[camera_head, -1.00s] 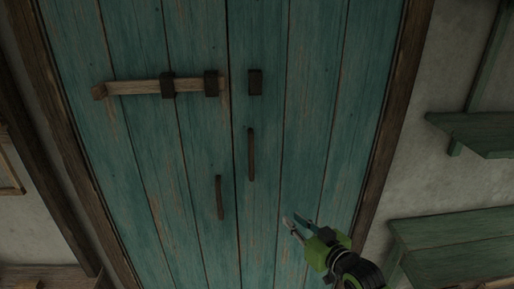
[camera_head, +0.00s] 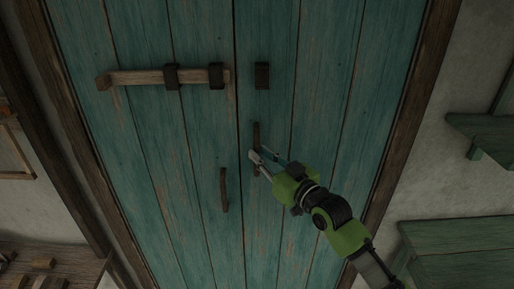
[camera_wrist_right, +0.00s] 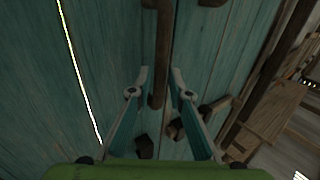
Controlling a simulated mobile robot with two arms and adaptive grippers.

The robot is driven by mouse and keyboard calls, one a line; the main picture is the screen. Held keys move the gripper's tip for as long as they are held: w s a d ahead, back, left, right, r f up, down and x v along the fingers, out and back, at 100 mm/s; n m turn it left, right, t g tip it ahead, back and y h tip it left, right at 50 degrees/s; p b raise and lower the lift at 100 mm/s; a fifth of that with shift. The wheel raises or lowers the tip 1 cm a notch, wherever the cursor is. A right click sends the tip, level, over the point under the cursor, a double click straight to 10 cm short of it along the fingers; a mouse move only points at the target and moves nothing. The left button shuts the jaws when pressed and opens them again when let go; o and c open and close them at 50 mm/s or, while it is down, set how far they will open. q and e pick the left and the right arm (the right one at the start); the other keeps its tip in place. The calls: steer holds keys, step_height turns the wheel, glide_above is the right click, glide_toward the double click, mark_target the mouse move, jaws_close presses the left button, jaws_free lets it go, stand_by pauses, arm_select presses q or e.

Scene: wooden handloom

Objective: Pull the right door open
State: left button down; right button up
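The right door (camera_head: 320,100) is a teal plank panel that looks closed against the left door (camera_head: 150,150). Its dark upright handle (camera_head: 256,132) is near the middle seam. My right gripper (camera_head: 262,156) is at the handle's lower half. In the right wrist view the handle (camera_wrist_right: 162,50) runs between the two open fingers (camera_wrist_right: 160,78), with a gap on each side. The wooden bar (camera_head: 140,77) lies in two brackets on the left door and ends short of the seam. My left gripper is out of view.
The left door's handle (camera_head: 224,190) is just left of the seam. An empty dark bracket (camera_head: 262,76) is on the right door above its handle. A green bench (camera_head: 450,235) and a shelf (camera_head: 485,130) stand right of the door frame (camera_head: 415,90).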

steer(key=shift+x, duration=1.25)
steer(key=shift+c, duration=0.3)
jaws_close()
steer(key=shift+s, duration=0.1)
